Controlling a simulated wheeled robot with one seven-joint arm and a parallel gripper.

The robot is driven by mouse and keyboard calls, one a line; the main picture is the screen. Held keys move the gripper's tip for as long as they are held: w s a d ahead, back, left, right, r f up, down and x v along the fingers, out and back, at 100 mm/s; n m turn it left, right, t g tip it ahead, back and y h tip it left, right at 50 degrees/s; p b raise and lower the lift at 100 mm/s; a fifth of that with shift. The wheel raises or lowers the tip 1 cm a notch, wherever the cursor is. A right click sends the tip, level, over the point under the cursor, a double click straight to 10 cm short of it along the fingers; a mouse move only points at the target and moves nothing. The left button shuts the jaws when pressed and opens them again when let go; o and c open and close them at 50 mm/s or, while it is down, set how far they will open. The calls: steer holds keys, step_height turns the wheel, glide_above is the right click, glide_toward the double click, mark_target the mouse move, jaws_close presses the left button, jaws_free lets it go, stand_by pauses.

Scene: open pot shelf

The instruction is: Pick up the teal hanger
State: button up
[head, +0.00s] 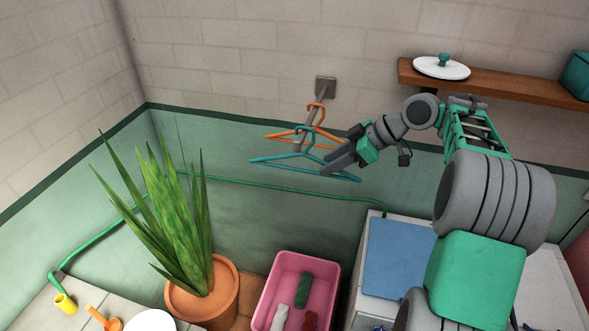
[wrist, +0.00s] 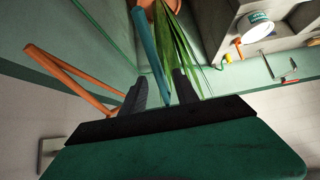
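The teal hanger (head: 262,160) hangs from a grey rod (head: 301,138) on the wall, in front of an orange hanger (head: 275,136). My gripper (head: 331,167) is at the right side of the teal hanger in the head view and covers part of it. In the wrist view, the two dark fingers of my gripper (wrist: 160,92) stand apart. A teal bar of the hanger (wrist: 148,45) runs down between them, with a gap visible on both sides. The orange hanger (wrist: 75,75) is left of the fingers.
The rod's wall plate (head: 326,85) is above the hangers. A wooden shelf (head: 500,84) with a white lid (head: 441,68) is at the right. Below are a potted plant (head: 190,225), a pink tub (head: 275,270) and a blue panel (head: 398,258). A green hose (head: 260,186) runs along the wall.

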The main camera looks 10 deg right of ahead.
steer(key=shift+x, duration=1.05)
steer(key=shift+a, duration=0.1)
steer(key=shift+s+r, duration=0.1)
steer(key=shift+r, duration=0.05)
steer(key=shift+c, duration=0.4)
jaws_close()
